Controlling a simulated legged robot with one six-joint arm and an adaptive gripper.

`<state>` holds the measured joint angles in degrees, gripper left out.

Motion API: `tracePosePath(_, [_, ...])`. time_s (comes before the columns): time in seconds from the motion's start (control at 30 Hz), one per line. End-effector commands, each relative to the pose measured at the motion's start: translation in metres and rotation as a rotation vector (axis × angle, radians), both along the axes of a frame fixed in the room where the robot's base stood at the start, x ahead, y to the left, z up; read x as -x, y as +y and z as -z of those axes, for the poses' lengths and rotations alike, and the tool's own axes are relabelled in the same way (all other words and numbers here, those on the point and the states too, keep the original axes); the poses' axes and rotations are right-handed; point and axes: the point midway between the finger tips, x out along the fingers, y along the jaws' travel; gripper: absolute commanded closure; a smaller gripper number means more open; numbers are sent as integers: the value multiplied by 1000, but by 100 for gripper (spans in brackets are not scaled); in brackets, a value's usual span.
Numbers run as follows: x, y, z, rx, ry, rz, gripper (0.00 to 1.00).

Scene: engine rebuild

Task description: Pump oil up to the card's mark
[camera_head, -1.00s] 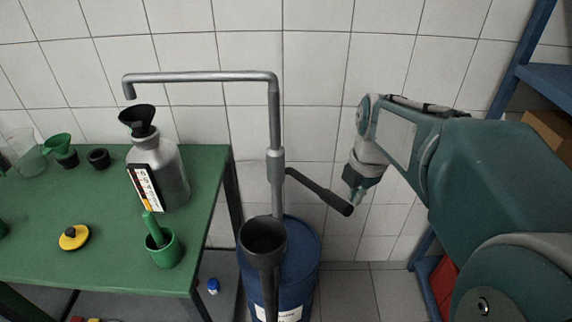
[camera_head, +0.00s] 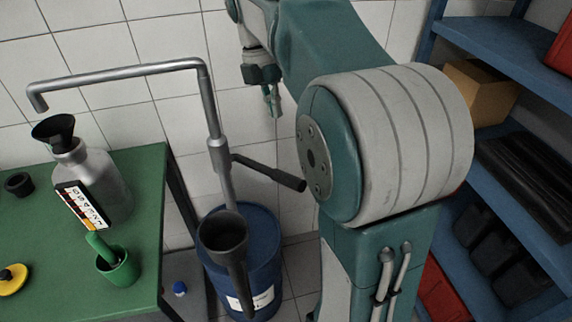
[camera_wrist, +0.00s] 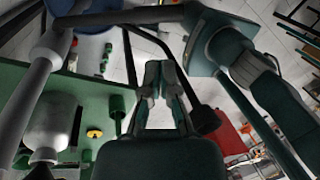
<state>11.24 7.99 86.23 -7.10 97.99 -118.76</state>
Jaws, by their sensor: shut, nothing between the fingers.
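The drum pump's grey upright pipe (camera_head: 219,160) rises from a blue drum (camera_head: 262,250). Its spout (camera_head: 120,73) reaches left, with its open end above the black funnel (camera_head: 56,128) in the metal bottle's neck. The grey bottle (camera_head: 104,180) stands on the green bench. The card (camera_head: 82,207), with a numbered coloured scale, leans at the bottle's front. The bottle's oil level is not visible. The pump's black handle (camera_head: 268,170) slopes down to the right. My gripper (camera_head: 270,104) is shut and empty above the handle, apart from it. The wrist view shows its fingers (camera_wrist: 160,85) together.
The green bench (camera_head: 135,215) holds a green cup (camera_head: 118,268), a yellow disc (camera_head: 12,279) and a black cup (camera_head: 19,184). A large black funnel (camera_head: 222,235) is in front of the drum. Blue shelving (camera_head: 525,185) stands at the right.

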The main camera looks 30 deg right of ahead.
Motion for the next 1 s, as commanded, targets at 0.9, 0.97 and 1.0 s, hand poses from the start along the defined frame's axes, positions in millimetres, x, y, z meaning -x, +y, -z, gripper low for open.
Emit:
tracePosePath(0.9, [30,-10,126,-1,1,-1,100])
tracePosePath(0.97, [31,-10,131,-1,0,-1,100])
tracePosePath(1.0, [32,-10,133,-1,0,-1,100])
